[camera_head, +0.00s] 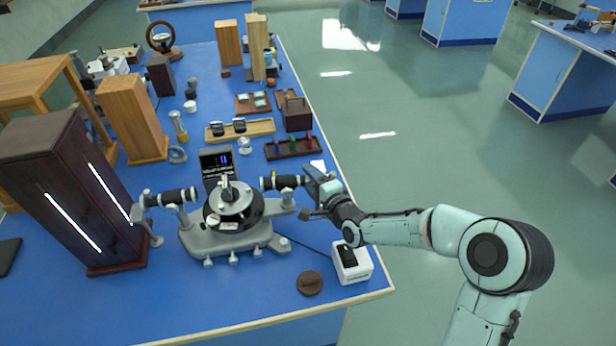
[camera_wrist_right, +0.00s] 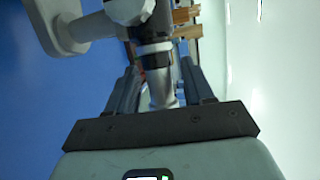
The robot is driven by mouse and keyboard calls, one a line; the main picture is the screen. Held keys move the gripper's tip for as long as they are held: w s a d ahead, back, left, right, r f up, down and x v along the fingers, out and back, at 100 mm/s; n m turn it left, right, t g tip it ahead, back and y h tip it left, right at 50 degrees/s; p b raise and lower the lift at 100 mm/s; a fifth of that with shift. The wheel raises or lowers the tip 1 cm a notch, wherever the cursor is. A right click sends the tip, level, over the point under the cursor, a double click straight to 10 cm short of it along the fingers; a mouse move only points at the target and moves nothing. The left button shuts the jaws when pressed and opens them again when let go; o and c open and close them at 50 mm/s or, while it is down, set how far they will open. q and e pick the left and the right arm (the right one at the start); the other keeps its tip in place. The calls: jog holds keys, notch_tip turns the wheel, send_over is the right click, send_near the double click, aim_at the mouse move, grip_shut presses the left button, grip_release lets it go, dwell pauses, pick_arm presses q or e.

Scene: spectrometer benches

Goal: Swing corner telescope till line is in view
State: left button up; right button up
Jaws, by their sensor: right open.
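The spectrometer (camera_head: 232,240) stands on the blue bench, with a grey base and a round dark centre table. One tube with black ends (camera_head: 170,197) points left, beside the dark tall lamp housing (camera_head: 70,190). The telescope (camera_head: 283,182) points right, towards my right gripper (camera_head: 314,186). In the right wrist view the open fingers of my right gripper (camera_wrist_right: 158,85) lie on either side of the telescope's grey and black end (camera_wrist_right: 156,62); contact cannot be told. My left gripper is out of view.
A white box with a black top (camera_head: 351,262) and a brown disc (camera_head: 310,284) lie near the front right. Wooden trays (camera_head: 240,131) and a dark rack (camera_head: 291,148) stand behind. The floor right of the bench is clear.

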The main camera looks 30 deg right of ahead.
jog(key=shift+w+a+f, duration=0.1)
jog(key=shift+w, duration=0.8)
grip_shut()
jog(key=shift+s+f+b, duration=0.1)
jog(key=shift+s+b, duration=0.15)
jog(key=shift+b, duration=0.2)
jog(key=shift+s+a+m+h+b, duration=0.15)
jog(key=shift+s+m+h+b, duration=0.15)
jog(key=shift+h+b, duration=0.1)
grip_release()
